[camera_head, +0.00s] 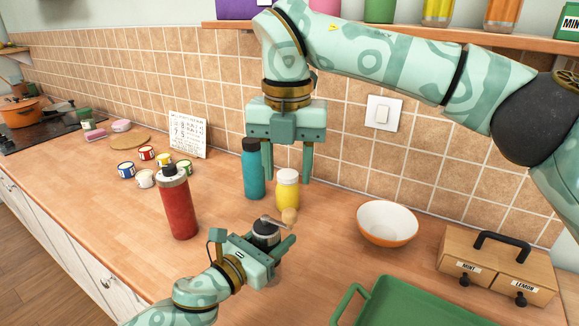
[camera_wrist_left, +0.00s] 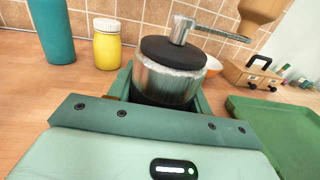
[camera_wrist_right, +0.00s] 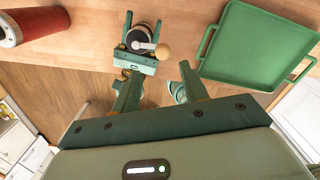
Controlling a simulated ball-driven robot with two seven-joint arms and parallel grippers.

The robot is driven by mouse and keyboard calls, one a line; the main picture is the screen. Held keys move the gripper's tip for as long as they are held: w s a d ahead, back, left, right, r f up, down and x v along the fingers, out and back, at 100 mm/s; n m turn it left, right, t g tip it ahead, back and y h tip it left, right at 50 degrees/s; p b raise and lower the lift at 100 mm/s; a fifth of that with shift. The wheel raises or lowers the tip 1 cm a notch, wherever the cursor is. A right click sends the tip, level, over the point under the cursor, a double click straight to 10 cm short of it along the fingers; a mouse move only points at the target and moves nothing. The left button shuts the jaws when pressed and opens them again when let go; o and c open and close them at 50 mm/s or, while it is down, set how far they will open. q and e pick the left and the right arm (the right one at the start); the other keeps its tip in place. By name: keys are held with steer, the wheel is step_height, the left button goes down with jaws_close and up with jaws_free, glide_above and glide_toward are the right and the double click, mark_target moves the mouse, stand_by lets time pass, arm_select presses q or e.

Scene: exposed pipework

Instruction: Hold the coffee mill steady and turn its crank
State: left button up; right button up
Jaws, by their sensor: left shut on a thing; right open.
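The coffee mill (camera_head: 264,232) has a metal body and dark lid, and stands near the front of the wooden counter. It fills the middle of the left wrist view (camera_wrist_left: 168,75). My left gripper (camera_head: 268,248) is shut on its body from the front. The mill's crank, a metal arm with a wooden knob (camera_head: 289,215), points right; the knob also shows in the right wrist view (camera_wrist_right: 163,51). My right gripper (camera_head: 287,178) is open and empty, pointing down above and behind the mill, apart from the knob. The mill's lower part is hidden by my left gripper.
A red flask (camera_head: 177,205) stands left of the mill. A teal bottle (camera_head: 253,172) and yellow jar (camera_head: 287,193) stand behind it. A bowl (camera_head: 387,223), green tray (camera_head: 430,305) and drawer box (camera_head: 497,268) are to the right. A shelf (camera_head: 400,38) runs above.

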mark_target(290, 210)
steer(key=m, duration=0.3)
steer(key=shift+d, duration=0.15)
steer(key=shift+f+m, duration=0.25)
steer(key=shift+m, duration=0.35)
steer(key=shift+f, duration=4)
steer(key=c, duration=0.7)
